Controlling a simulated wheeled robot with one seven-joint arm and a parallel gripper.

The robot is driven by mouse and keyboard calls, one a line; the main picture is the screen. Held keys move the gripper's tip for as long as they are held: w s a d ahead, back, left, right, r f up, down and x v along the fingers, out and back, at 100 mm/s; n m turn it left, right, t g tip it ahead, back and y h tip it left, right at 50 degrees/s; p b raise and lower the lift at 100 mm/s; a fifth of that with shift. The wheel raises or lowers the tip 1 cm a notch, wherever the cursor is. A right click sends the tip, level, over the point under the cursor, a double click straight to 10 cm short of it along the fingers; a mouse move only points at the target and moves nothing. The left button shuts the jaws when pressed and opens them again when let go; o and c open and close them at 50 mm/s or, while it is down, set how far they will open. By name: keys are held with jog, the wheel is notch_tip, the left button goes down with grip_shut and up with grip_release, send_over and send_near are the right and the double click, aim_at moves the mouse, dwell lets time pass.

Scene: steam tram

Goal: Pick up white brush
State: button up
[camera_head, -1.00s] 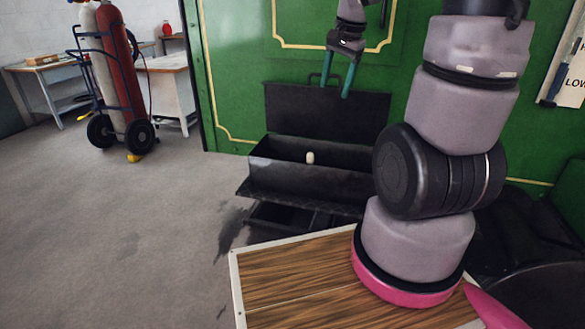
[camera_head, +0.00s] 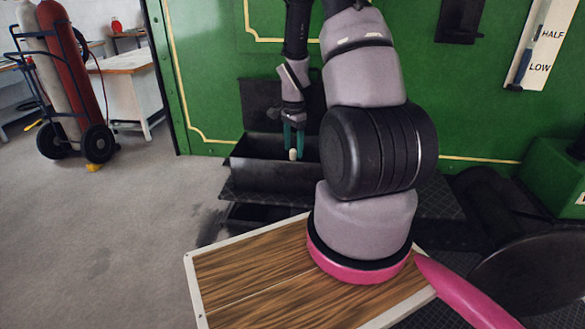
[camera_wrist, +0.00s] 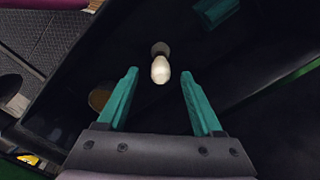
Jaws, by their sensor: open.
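The white brush shows as a small pale, rounded end (camera_head: 293,154) in the open black toolbox (camera_head: 262,177) in the head view. In the wrist view the white brush (camera_wrist: 160,70) stands out against the dark box interior, with a greyish part just behind it. My gripper (camera_head: 293,146) hangs down over the box with its teal fingers open, close to the brush. In the wrist view my gripper (camera_wrist: 158,82) has its two fingers apart, one on each side of the brush's line. The brush lies at or just beyond the fingertips. I cannot tell its depth between them.
The raised toolbox lid (camera_head: 262,105) stands behind, against the green tram side (camera_head: 210,80). A brownish round item (camera_wrist: 99,98) lies near the left finger in the wrist view. A gas-bottle trolley (camera_head: 70,90) stands at left on clear floor.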

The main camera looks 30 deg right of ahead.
jog(key=shift+s+f, duration=0.1)
jog(key=shift+f, duration=0.6)
notch_tip(320, 180, down, 4)
jog(key=shift+a+f, duration=0.1)
jog(key=shift+f, duration=0.1)
jog(key=shift+c, duration=0.3)
grip_shut()
notch_tip(320, 180, up, 10)
jog(key=shift+r, duration=0.1)
